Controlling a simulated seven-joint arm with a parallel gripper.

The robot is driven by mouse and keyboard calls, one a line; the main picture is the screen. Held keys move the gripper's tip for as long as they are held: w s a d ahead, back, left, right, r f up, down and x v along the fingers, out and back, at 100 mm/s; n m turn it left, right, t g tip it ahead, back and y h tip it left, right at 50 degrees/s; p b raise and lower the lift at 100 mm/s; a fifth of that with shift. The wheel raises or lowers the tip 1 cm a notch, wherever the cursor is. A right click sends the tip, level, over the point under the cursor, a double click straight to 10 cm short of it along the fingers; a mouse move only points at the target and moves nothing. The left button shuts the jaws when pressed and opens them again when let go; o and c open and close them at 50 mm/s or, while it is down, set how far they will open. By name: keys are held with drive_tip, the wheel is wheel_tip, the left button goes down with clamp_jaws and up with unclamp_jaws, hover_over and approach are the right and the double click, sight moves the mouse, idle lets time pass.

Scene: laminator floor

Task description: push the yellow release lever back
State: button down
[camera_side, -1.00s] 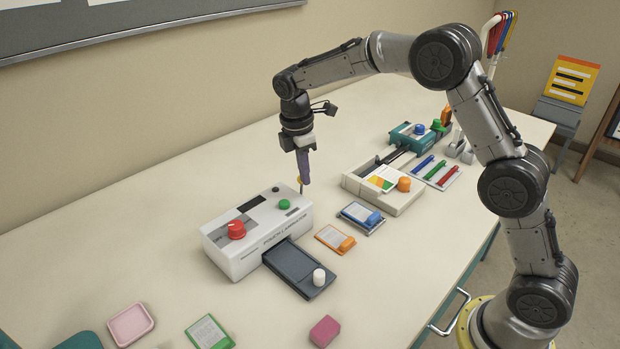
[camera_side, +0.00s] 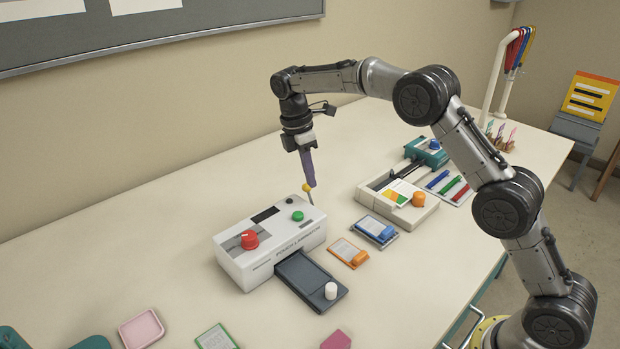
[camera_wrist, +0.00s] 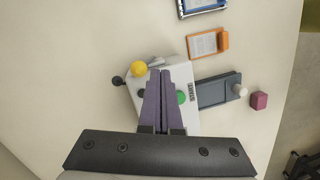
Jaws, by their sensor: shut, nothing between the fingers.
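The white pouch laminator (camera_side: 290,246) stands on the table. Its yellow-knobbed release lever (camera_side: 307,188) is at the far right end; the thin rod leans, with its top to the left. My gripper (camera_side: 312,185) points down with its purple fingers shut and empty, its tips right beside the yellow knob. In the wrist view the knob (camera_wrist: 139,69) shows just left of the fingertips (camera_wrist: 164,70). I cannot tell for certain whether they touch. The fingers hide part of the laminator in the wrist view.
The laminator has a red knob (camera_side: 249,239), a green button (camera_side: 297,216) and a dark front tray (camera_side: 305,277). An orange-tabbed card (camera_side: 348,252), a blue-tabbed card (camera_side: 376,230) and a cream box (camera_side: 410,212) lie to the right. The table behind the laminator is clear.

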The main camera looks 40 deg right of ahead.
drive_tip(key=shift+r, duration=0.35)
wheel_tip(320, 180, up, 7)
drive_tip(key=w+a, duration=0.1)
drive_tip(key=shift+r, duration=0.15)
idle(0.4)
